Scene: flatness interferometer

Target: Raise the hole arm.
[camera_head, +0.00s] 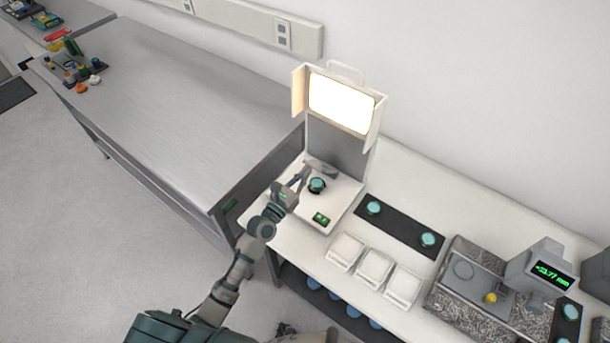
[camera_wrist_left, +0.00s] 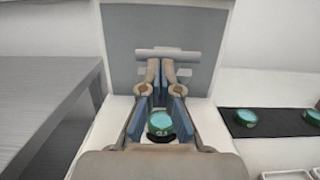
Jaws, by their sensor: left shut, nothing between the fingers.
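The instrument has a white base (camera_head: 343,200), a grey upright back panel (camera_head: 338,147) and a lit white box (camera_head: 341,103) on top. A light grey bar (camera_head: 321,168), which looks like the hole arm, lies low in front of the panel. It also shows in the left wrist view (camera_wrist_left: 168,52). A green-rimmed disc (camera_head: 317,185) sits on the base below it. My left gripper (camera_head: 303,173) is shut and empty, its fingertips (camera_wrist_left: 162,70) close to the bar. I cannot tell whether they touch it. The bar's hole is not visible. My right gripper is not in view.
A black mat (camera_head: 400,225) with two discs lies right of the instrument, with white square pads (camera_head: 375,267) in front. A granite plate (camera_head: 455,290) and a gauge with a green display (camera_head: 552,274) stand farther right. A grey bench (camera_head: 190,110) on the left is mostly bare.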

